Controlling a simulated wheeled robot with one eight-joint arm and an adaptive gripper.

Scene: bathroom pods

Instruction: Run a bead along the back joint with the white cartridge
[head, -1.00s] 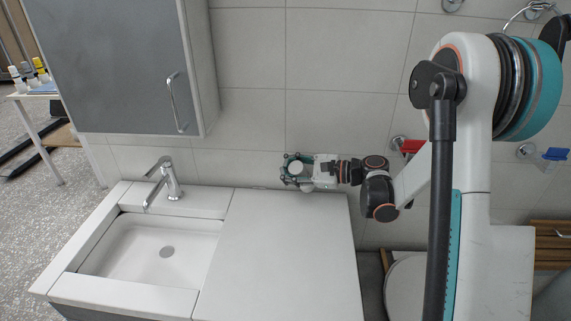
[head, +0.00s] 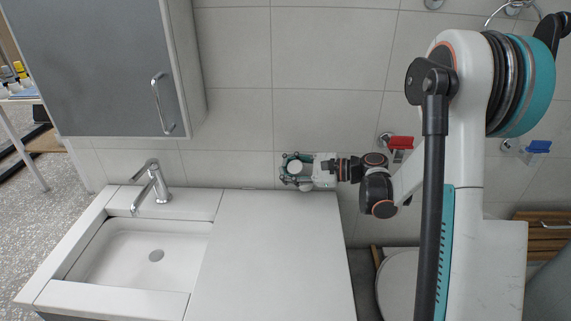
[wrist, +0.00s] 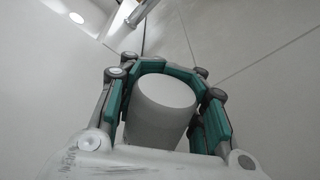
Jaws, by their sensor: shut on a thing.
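My gripper (head: 297,170) is shut on the white cartridge (wrist: 163,108), with teal fingers on both sides of it. The cartridge's round pale end (head: 296,167) also shows in the head view. The gripper is near the right part of the back joint (head: 230,189), where the white countertop (head: 270,250) meets the tiled wall. The cartridge's tip is hidden, so I cannot tell if it touches the joint. A bead is too small to make out.
A sink (head: 140,255) with a chrome tap (head: 152,190) is at the left. A grey wall cabinet (head: 95,70) hangs above it. Red (head: 401,142) and blue (head: 538,147) valve handles are on the wall at right. The countertop is clear.

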